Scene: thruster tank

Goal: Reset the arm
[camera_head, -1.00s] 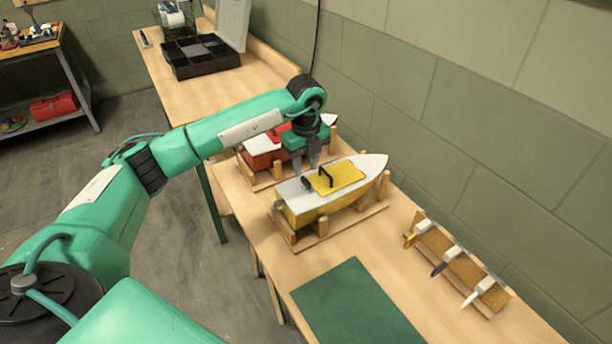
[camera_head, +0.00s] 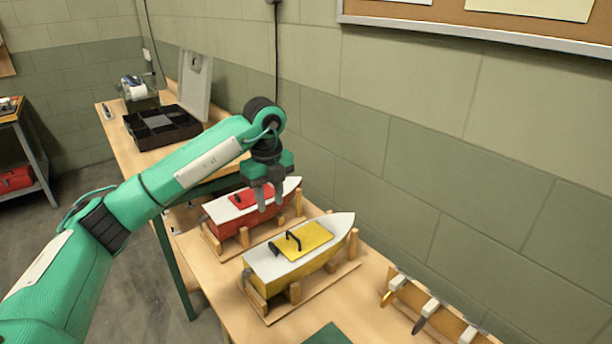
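My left gripper (camera_head: 270,197) hangs pointing down in the head view, at the end of my green arm. Its two fingers show a narrow gap with nothing between them. It hides part of a red boat (camera_head: 226,212) with a white deck and red hatch, which sits in a wooden cradle. A yellow boat (camera_head: 322,261) with a white deck, yellow hatch and black handle sits in a cradle nearer me, to the right of the gripper. My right gripper is out of view.
A rack of tools (camera_head: 428,308) lies at the right front. A green mat (camera_head: 328,335) shows at the bottom edge. The wall runs close behind the boats.

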